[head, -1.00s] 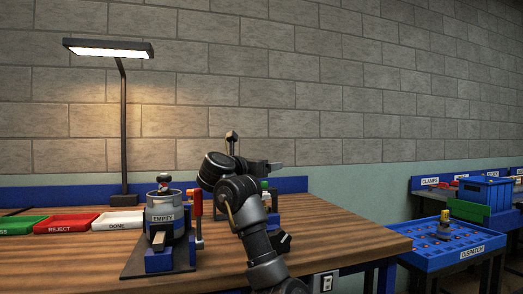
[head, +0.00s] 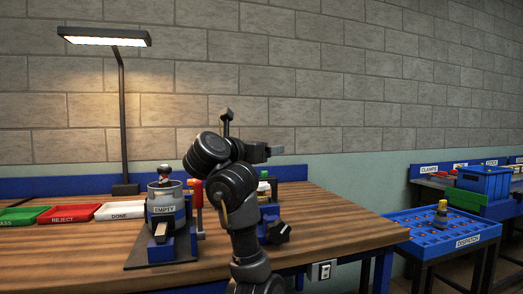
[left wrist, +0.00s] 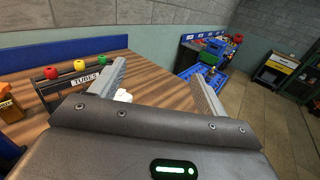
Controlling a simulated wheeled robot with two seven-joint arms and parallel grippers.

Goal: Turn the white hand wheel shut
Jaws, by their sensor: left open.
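My left gripper (head: 275,150) is raised above the back of the wooden bench in the head view, pointing right. In the left wrist view its two fingers (left wrist: 155,72) are spread apart with nothing between the tips. A small white rounded thing (left wrist: 122,95) shows beside the left finger, partly hidden by it; I cannot tell for sure whether it is the white hand wheel. In the head view a small white part (head: 263,174) shows behind my arm, mostly hidden; no clear wheel shape is visible. My right gripper is not in view.
A grey canister marked EMPTY (head: 165,207) stands on the bench, with red, green and white trays (head: 120,211) to its left. A TUBES rack (left wrist: 85,78) with coloured balls stands left in the wrist view. A blue DISPATCH tray (head: 440,252) is at right.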

